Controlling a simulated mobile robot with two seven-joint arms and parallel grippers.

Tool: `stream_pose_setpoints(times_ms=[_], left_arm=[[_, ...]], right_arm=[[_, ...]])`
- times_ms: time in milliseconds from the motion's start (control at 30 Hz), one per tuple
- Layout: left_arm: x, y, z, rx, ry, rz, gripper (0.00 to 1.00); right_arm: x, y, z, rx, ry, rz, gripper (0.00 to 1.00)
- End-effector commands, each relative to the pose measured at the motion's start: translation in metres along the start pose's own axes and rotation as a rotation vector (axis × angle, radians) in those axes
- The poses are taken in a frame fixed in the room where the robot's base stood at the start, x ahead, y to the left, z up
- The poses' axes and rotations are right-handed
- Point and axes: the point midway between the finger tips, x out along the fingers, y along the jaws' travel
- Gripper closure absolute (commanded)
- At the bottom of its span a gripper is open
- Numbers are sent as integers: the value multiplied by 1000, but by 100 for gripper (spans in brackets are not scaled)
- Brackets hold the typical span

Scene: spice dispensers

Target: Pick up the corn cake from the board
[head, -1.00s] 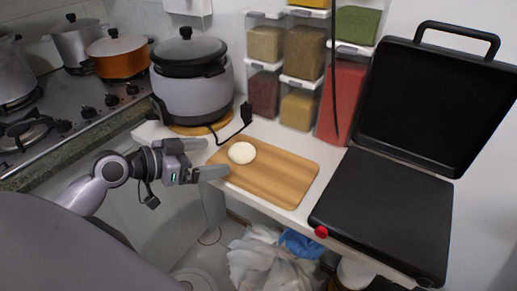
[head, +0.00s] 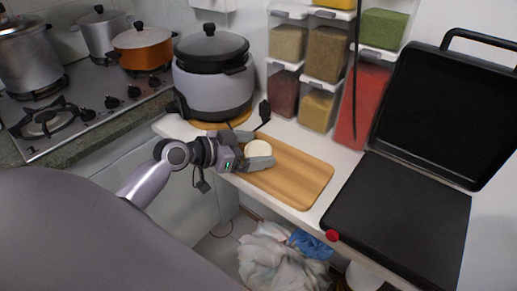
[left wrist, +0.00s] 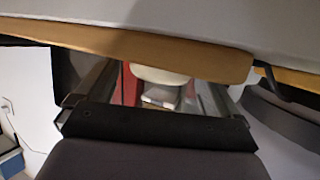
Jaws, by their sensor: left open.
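The corn cake (head: 259,148) is a small pale round piece on the left end of the wooden board (head: 303,174). My left gripper (head: 261,149) is open, with one finger on the far side of the cake and the other on the near side, partly hiding it. Whether either finger touches the cake cannot be told. In the left wrist view, a pale shape that looks like the cake (left wrist: 158,76) shows between the two fingers, by the brown board edge (left wrist: 200,62). My right gripper is not in view.
A grey pot (head: 214,88) with a dark lid stands just behind the gripper. Stacked spice dispensers (head: 327,54) line the wall. An open black grill (head: 398,215) stands right of the board. The right part of the board is bare.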

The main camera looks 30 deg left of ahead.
Motion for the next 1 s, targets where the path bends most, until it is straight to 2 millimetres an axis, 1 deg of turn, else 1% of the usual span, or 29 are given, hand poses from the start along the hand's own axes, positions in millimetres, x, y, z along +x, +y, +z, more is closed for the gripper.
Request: stream_pose_setpoints(times_ms=[200, 267, 300, 400, 667, 767, 867, 1000], left_arm=[[1, 0, 0, 0, 0, 0, 4], [0, 0, 0, 0, 0, 0, 24], [0, 0, 0, 0, 0, 0, 37], [0, 0, 0, 0, 0, 0, 67], [0, 0, -1, 0, 1, 0, 67], [-1, 0, -4, 0, 2, 0, 67], [-4, 0, -11, 3, 3, 0, 67], [-11, 0, -32, 6, 4, -1, 67]], right_arm=[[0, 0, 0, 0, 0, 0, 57], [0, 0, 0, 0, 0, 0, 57], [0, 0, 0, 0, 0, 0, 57], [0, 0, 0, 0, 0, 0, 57], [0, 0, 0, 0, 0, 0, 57], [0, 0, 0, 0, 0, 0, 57], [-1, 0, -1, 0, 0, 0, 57], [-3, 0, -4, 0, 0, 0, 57]])
